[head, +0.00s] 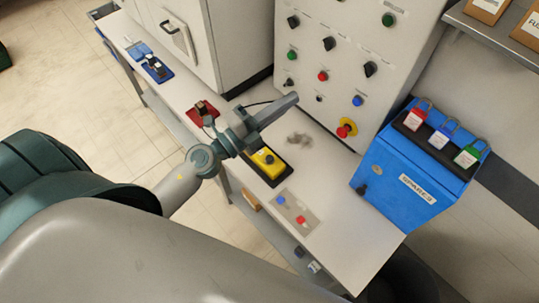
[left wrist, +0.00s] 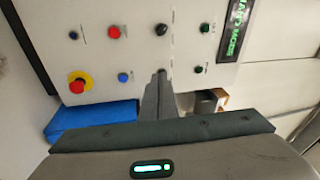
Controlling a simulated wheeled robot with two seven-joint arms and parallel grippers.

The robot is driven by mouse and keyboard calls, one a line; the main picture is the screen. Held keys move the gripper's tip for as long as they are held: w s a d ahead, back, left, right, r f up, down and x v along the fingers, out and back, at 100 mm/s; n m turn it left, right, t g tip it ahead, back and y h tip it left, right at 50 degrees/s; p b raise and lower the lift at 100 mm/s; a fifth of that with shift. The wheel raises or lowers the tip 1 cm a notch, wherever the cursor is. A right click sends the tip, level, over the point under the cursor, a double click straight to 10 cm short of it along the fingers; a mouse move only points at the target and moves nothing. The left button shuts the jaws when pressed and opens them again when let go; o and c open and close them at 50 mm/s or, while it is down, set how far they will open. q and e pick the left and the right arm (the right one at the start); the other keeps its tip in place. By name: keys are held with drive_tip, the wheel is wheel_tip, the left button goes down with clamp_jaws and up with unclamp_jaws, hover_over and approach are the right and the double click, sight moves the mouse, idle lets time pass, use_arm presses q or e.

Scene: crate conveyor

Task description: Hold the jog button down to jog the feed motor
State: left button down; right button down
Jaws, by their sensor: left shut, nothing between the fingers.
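The pale control panel (head: 342,20) carries several knobs and buttons, but its labels are too small to read, so I cannot tell which is the jog button. Its controls include a blue button (head: 357,100), a red button (head: 323,76), a green button (head: 292,55) and a small dark control (head: 319,98). My left gripper (head: 294,98) is shut and empty, pointing at the panel's lower part. In the left wrist view the gripper (left wrist: 161,76) overlaps the small dark control (left wrist: 163,69), right of the blue button (left wrist: 124,77); contact cannot be told.
A red emergency stop (head: 346,129) on yellow sits low on the panel. A blue box (head: 398,180) with padlocks stands at the right on the bench (head: 345,248). A yellow button box (head: 268,163) and a plate with buttons (head: 297,211) lie beneath and beside my left arm.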

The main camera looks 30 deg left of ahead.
use_arm(q)
drive_tip(key=s+d+f+m+g+h, duration=0.1)
drive_tip(key=d+f+m+g+h, duration=0.2)
drive_tip(key=m, duration=0.4)
drive_tip(key=m+g+y, duration=0.6)
drive_tip(key=g, duration=0.2)
hover_over(266, 159)
wheel_tip(266, 159, down, 10)
drive_tip(key=shift+s+f, duration=0.15)
drive_tip(key=shift+f, duration=0.05)
drive_tip(key=shift+f, duration=0.15)
wheel_tip(266, 159, down, 6)
drive_tip(key=b, duration=0.5)
drive_tip(key=shift+f+b, duration=0.25)
drive_tip(key=shift+b, duration=0.1)
drive_tip(key=shift+f+b, duration=0.4)
drive_tip(key=shift+f, duration=0.55)
